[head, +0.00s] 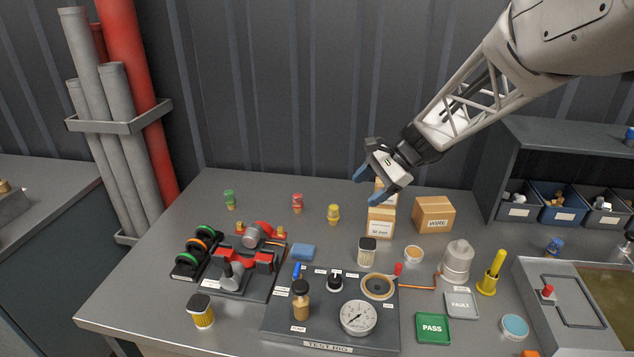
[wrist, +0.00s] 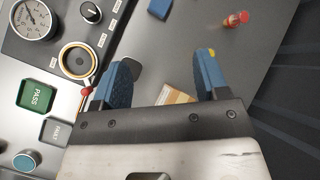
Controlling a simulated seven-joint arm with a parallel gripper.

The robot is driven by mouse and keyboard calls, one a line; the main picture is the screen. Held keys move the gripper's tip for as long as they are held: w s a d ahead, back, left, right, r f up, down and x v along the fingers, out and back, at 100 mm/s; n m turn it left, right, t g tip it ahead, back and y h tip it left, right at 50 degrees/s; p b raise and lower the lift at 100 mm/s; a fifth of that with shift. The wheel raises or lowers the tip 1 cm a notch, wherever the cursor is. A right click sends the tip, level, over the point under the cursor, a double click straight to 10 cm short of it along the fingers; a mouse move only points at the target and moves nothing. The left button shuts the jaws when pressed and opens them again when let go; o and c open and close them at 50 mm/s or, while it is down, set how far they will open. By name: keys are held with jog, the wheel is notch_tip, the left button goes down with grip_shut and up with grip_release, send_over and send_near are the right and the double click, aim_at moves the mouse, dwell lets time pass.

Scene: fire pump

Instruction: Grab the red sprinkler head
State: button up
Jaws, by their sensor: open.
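The red sprinkler head (head: 297,202) stands upright on the grey table, toward the back, left of my gripper in the head view. It also shows near the top right of the wrist view (wrist: 235,19), beyond the right finger and outside the jaws. My gripper (head: 368,183) is open and empty, raised above the back of the table with blue fingertips pointing left and down. In the wrist view the two blue fingers (wrist: 163,70) are spread apart, with bare table between their tips.
A yellow sprinkler head (head: 333,214) stands between the red one and the cardboard boxes (head: 434,215). A green one (head: 229,199) stands to the left. A blue block (head: 303,252), a pump assembly (head: 250,262) and the test rig panel (head: 345,335) lie in front.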

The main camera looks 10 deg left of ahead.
aim_at(296, 198)
jog(key=w+a+f+m+y, duration=0.1)
jog(key=w+a+f+m, duration=0.1)
jog(key=w, duration=0.4)
jog(key=w+a+f+m+y, duration=0.2)
jog(key=w+a+f, duration=0.3)
jog(key=w+f, duration=0.1)
jog(key=w+a+f+m+y, duration=0.2)
jog(key=w+a+f, duration=0.1)
jog(key=w+f, duration=0.1)
jog(key=shift+w+a+f+g, duration=0.1)
jog(key=shift+w+a+g, duration=0.1)
jog(key=shift+w, duration=0.25)
jog(key=shift+w+a+f+g, duration=0.1)
jog(key=shift+w+a, duration=0.05)
jog(key=shift+w, duration=0.3)
jog(key=shift+a, duration=0.1)
jog(key=shift+x, duration=2.9)
jog(key=shift+x, duration=3)
